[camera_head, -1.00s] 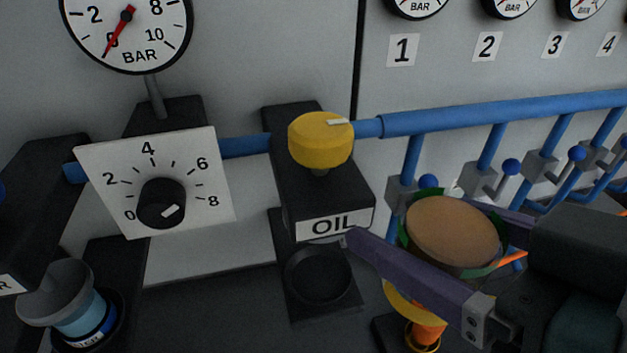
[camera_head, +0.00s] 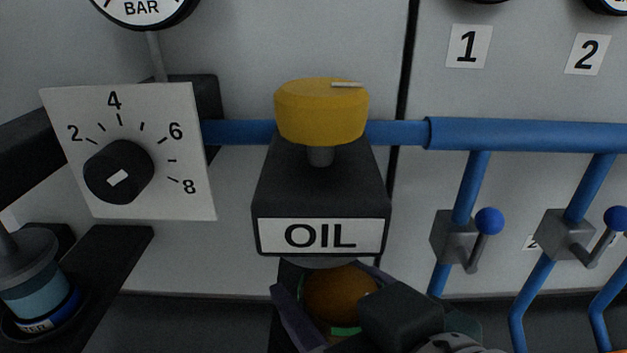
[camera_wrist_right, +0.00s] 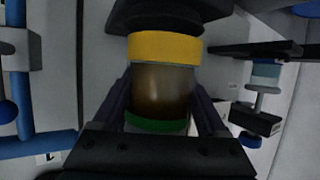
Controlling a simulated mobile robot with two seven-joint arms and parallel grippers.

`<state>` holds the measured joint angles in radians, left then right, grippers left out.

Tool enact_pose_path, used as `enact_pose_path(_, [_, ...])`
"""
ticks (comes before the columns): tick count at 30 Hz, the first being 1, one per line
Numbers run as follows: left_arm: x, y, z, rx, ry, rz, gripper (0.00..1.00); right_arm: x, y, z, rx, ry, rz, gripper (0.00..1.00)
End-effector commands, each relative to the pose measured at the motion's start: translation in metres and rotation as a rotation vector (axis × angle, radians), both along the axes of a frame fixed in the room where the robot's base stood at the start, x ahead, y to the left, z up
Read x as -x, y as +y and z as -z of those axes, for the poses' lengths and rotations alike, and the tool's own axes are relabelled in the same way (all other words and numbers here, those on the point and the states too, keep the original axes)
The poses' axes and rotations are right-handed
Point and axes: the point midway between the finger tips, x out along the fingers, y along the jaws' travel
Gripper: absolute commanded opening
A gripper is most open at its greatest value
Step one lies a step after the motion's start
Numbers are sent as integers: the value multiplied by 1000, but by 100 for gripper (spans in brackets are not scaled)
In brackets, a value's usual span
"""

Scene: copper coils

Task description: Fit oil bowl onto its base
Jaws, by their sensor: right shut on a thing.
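The oil bowl (camera_head: 338,294) is a brown, rounded bowl just below the black oil base (camera_head: 322,190) with its OIL label and yellow knob (camera_head: 321,112). My right gripper (camera_head: 325,310) is shut on the bowl, a finger on each side. In the right wrist view the bowl (camera_wrist_right: 161,88) has a yellow band (camera_wrist_right: 165,47) at its top and a green band at its bottom. The dark underside of the base (camera_wrist_right: 165,12) is directly above it; I cannot tell whether they touch. My left gripper is not in view.
A blue pipe (camera_head: 400,132) runs along the wall through the base. Blue-knobbed valves (camera_head: 456,238) are to the right. A white dial plate (camera_head: 140,160) and a light-blue water bowl (camera_head: 42,295) are to the left.

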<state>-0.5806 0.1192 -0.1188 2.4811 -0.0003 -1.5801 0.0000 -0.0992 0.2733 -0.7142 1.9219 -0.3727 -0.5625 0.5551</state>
Motion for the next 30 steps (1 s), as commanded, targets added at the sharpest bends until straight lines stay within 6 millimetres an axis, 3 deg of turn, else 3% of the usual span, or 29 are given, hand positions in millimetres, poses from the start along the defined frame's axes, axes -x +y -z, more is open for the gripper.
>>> enact_pose_path(12, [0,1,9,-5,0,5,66,-34,18,26,-2,-1,-1,0])
enact_pose_path(23, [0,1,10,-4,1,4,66,-35,18,30,-2,0,1,0])
enact_pose_path(24, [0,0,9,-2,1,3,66,-35,18,30,-2,1,1,80])
enact_pose_path(30, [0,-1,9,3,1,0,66,-35,18,29,-1,0,0,100])
